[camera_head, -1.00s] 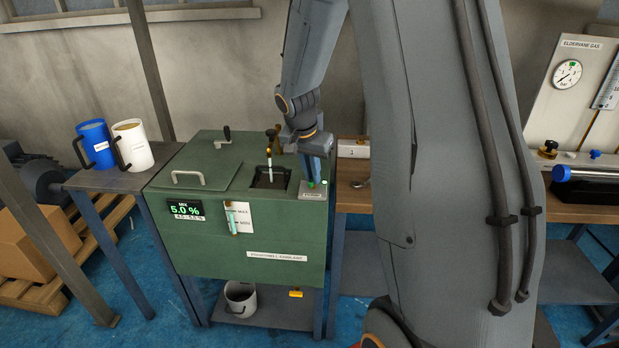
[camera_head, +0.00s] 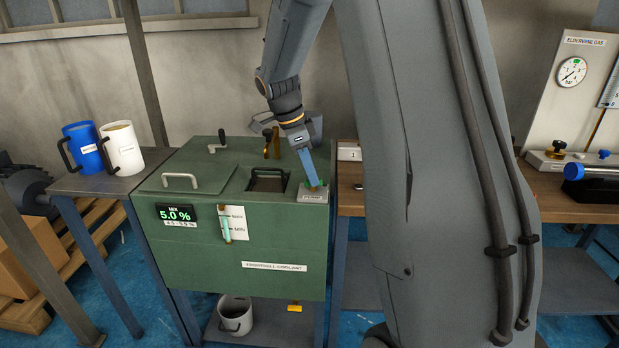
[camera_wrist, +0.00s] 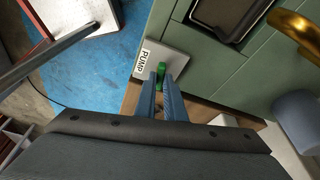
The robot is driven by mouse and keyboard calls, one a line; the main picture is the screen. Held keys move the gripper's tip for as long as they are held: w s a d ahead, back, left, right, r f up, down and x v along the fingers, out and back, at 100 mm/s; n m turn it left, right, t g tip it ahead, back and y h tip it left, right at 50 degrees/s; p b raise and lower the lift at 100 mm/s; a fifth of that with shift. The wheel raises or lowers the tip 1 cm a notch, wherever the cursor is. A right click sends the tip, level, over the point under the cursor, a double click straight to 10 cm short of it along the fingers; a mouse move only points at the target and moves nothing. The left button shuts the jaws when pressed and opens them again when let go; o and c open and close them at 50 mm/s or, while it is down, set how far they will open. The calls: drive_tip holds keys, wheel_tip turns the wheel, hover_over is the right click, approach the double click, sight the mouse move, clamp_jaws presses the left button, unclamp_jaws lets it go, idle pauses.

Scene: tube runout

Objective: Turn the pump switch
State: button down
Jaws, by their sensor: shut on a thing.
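The pump switch is a green knob (camera_wrist: 161,70) on a pale plate marked PUMP (camera_head: 313,197), at the right front corner of the green coolant tank's top (camera_head: 222,160). In the wrist view the PUMP plate (camera_wrist: 147,59) lies just beyond my fingertips. My gripper (camera_head: 315,187) comes down onto the switch from above, tilted. In the wrist view its two blue fingers (camera_wrist: 161,76) are closed around the green knob, which shows between their tips. Most of the knob is hidden by the fingers in the head view.
The tank top has an open dark well (camera_head: 267,182), a lid handle (camera_head: 180,180) and a brass pipe (camera_head: 273,146) near my gripper. A blue jug (camera_head: 84,146) and a white jug (camera_head: 123,150) stand on the left table. A bucket (camera_head: 236,314) sits below.

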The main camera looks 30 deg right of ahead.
drive_tip(key=shift+w+m, duration=0.2)
drive_tip(key=shift+m, duration=0.6)
drive_tip(key=c, duration=1.8)
unclamp_jaws()
drive_tip(key=shift+s+r, duration=0.1)
drive_tip(key=shift+r+p, duration=1.95)
drive_tip(key=shift+r, duration=0.95)
